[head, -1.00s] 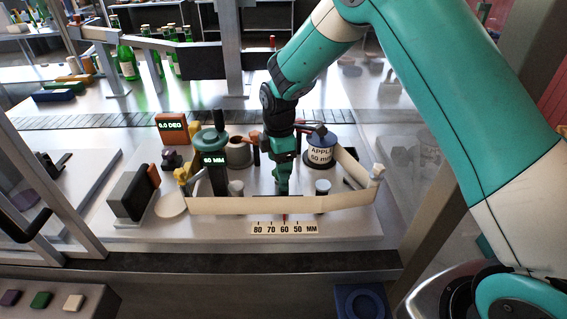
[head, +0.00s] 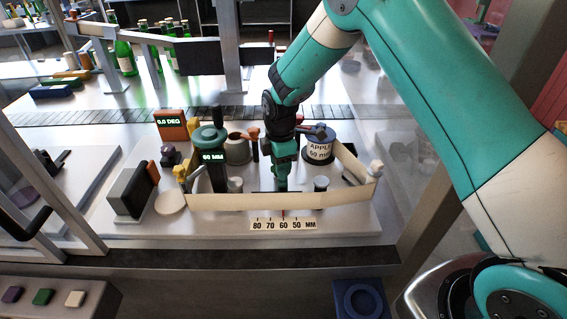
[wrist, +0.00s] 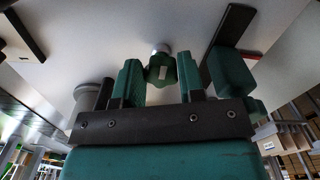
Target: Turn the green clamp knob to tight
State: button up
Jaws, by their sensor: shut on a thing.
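The green clamp knob (wrist: 161,70), with a pale mark on its face, sits between the two green fingers in the wrist view. My gripper (wrist: 160,82) is shut on it. In the head view my gripper (head: 282,174) points down behind the long pale strip (head: 290,201). The strip and the fingers hide the knob there, so I cannot read how far it is turned.
A scale (head: 284,224) marked 80 to 50 MM lies in front of the strip, with a red pointer near 60. A dark post with a display (head: 214,165) stands to the left, and an orange-framed display (head: 171,122) behind it. A labelled spool (head: 319,148) stands to the right.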

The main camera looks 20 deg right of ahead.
jog(key=shift+s+a+f, duration=0.15)
jog(key=shift+s+a, duration=0.1)
jog(key=shift+s, duration=0.05)
jog(key=shift+a+m, duration=0.1)
jog(key=shift+m, duration=0.3)
jog(key=shift+a+f+m+b, duration=0.1)
jog(key=shift+a+m+b, duration=0.05)
jog(key=shift+m+b, duration=0.4)
jog(key=m+b, duration=0.1)
jog(key=m, duration=0.5)
jog(key=shift+s+b, duration=0.1)
jog(key=shift+b, duration=0.2)
jog(key=m+b, duration=0.1)
jog(key=m, duration=0.4)
jog(key=shift+m, duration=2.35)
